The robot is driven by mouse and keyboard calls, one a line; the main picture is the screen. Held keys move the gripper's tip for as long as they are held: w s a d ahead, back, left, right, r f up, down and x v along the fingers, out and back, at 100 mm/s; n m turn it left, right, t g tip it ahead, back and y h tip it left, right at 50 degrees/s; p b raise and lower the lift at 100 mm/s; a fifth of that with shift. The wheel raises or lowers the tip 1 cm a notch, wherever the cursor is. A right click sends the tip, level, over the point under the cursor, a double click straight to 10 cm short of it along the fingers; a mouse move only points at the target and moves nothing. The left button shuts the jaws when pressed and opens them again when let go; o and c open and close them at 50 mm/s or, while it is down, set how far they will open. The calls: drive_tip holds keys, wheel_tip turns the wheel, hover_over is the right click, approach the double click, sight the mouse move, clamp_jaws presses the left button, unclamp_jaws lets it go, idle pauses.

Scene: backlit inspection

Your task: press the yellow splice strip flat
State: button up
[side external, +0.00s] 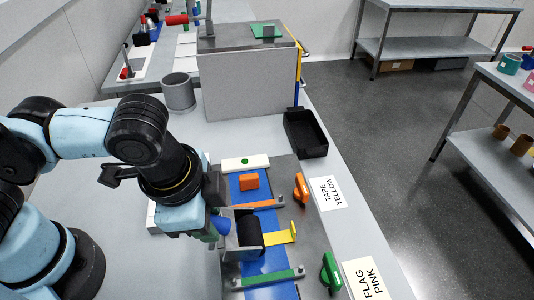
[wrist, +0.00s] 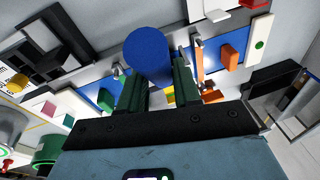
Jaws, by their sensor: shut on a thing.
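The yellow splice strip (side external: 282,237) lies across the blue web (side external: 264,258), its right end standing up as a small tab. A black roller (side external: 250,232) in a grey bracket (side external: 231,240) is over the strip's left part and hides it; I cannot tell whether they touch. My gripper (side external: 217,222) is shut on the roller's blue handle (side external: 222,226). In the wrist view the handle's round blue end (wrist: 147,52) sits between the fingers (wrist: 158,80) and blocks much of the web. Only a little yellow (wrist: 170,97) shows there.
An orange bar (side external: 262,205) and a green bar (side external: 268,278) cross the web on either side. An orange lever (side external: 301,190) and a green lever (side external: 331,273) stand at the right. An orange block (side external: 249,182), a black tray (side external: 291,135) and a grey box (side external: 250,85) are behind.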

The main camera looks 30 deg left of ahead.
sight(232, 224)
drive_tip(key=shift+w+d, duration=0.1)
drive_tip(key=shift+w, duration=0.05)
drive_tip(key=shift+w+d+f, duration=0.1)
drive_tip(key=shift+w+d, duration=0.1)
drive_tip(key=shift+d, duration=0.05)
drive_tip(key=shift+w+d, duration=0.9)
idle(1.4)
drive_tip(key=shift+w+d, duration=0.25)
drive_tip(key=shift+w, duration=0.05)
drive_tip(key=shift+w+d, duration=0.15)
drive_tip(key=shift+d, duration=0.05)
idle(0.3)
drive_tip(key=shift+a+v, duration=0.25)
drive_tip(key=shift+v, duration=1.1)
drive_tip(key=shift+a+v, duration=0.2)
drive_tip(key=shift+v, duration=1.2)
drive_tip(key=shift+a+v, duration=0.25)
drive_tip(key=shift+v, duration=1.1)
drive_tip(key=shift+w, duration=0.2)
